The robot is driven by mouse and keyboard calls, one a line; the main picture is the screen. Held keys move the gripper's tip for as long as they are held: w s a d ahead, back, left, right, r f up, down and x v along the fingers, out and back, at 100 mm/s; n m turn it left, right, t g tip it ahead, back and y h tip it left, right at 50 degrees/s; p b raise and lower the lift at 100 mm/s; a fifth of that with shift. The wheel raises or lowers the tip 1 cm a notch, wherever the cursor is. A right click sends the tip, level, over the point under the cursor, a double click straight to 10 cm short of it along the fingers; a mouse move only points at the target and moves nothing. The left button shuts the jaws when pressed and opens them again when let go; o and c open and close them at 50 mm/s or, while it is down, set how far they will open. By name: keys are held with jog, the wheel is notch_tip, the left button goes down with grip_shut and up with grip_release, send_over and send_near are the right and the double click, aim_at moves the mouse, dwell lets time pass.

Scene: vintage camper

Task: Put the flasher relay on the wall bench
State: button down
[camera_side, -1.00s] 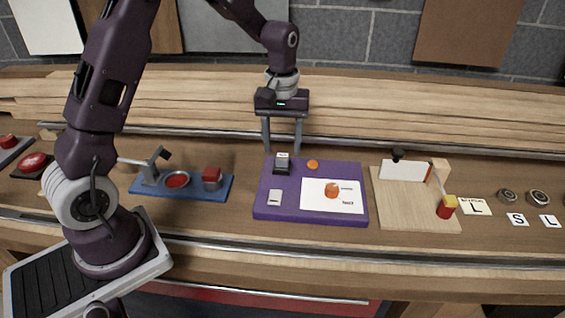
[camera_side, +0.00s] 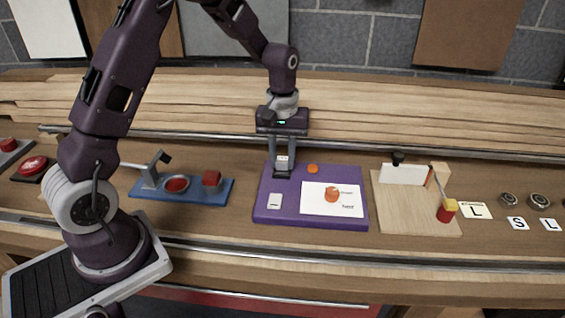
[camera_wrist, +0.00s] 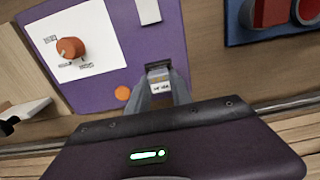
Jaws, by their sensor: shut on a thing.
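In the wrist view the relay's label (camera_wrist: 160,84) shows between the finger ends. The fingers hide part of the relay, and I cannot tell whether it still touches the board. The long plank shelf along the wall (camera_side: 400,125), perhaps the wall bench, lies behind the board and looks bare.
The purple board also holds an orange disc (camera_side: 313,169), a white card with an orange knob (camera_side: 332,194) and a small white block (camera_side: 274,201). A blue board (camera_side: 205,190) stands left, a wooden board (camera_side: 395,205) right. A metal rail (camera_side: 345,148) runs before the shelf.

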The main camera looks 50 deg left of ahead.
aim_at(282, 159)
notch_tip(282, 159, up, 9)
jog(key=shift+a, duration=0.15)
jog(key=s+a+f, duration=0.3)
jog(key=s+a, duration=0.3)
jog(key=a, duration=0.2)
notch_tip(282, 159, down, 8)
jog(key=shift+w+a+f, duration=0.1)
jog(key=shift+f, duration=0.15)
jog(key=shift+f, duration=0.1)
jog(key=c, duration=1.1)
grip_release()
jog(key=shift+c, duration=0.2)
